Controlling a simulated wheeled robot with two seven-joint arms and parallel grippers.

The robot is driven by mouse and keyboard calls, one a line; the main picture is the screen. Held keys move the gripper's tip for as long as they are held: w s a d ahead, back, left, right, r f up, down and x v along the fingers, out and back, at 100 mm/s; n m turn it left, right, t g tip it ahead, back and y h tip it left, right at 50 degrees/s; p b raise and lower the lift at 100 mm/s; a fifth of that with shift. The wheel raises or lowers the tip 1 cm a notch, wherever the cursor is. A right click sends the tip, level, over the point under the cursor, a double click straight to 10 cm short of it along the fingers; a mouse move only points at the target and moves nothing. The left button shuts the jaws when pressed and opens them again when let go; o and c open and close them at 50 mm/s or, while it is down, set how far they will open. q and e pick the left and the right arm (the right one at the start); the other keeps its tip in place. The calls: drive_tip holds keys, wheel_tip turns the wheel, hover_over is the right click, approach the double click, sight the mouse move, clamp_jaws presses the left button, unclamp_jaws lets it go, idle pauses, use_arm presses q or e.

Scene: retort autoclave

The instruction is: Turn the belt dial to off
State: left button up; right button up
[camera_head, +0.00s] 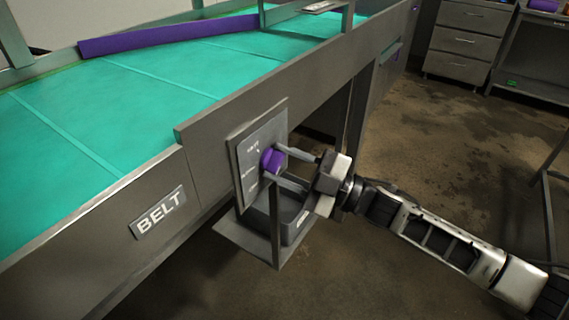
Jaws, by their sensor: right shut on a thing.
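The belt dial is a small purple knob (270,161) on a grey panel (247,160) fixed to the side of the conveyor. The panel carries small lettering that is too small to read surely, so the dial's setting cannot be told. My right gripper (283,166) reaches in from the right, with its two fingers around the knob, shut on it. A plate reading BELT (159,212) is on the conveyor side, left of the panel. My left gripper is not in view.
The green conveyor belt (130,90) runs along the upper left, with a purple guide bar (165,35) across it. A dark bin (291,222) sits on a low shelf below the panel. Drawers (466,42) stand at the back right. Open floor lies at right.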

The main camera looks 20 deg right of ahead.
drive_tip(key=o, duration=1)
use_arm(q)
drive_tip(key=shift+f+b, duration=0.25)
drive_tip(key=shift+b, duration=0.5)
use_arm(e)
drive_tip(key=v, duration=1.6)
drive_tip(key=shift+s+a+f, duration=0.1)
drive_tip(key=shift+a, duration=0.05)
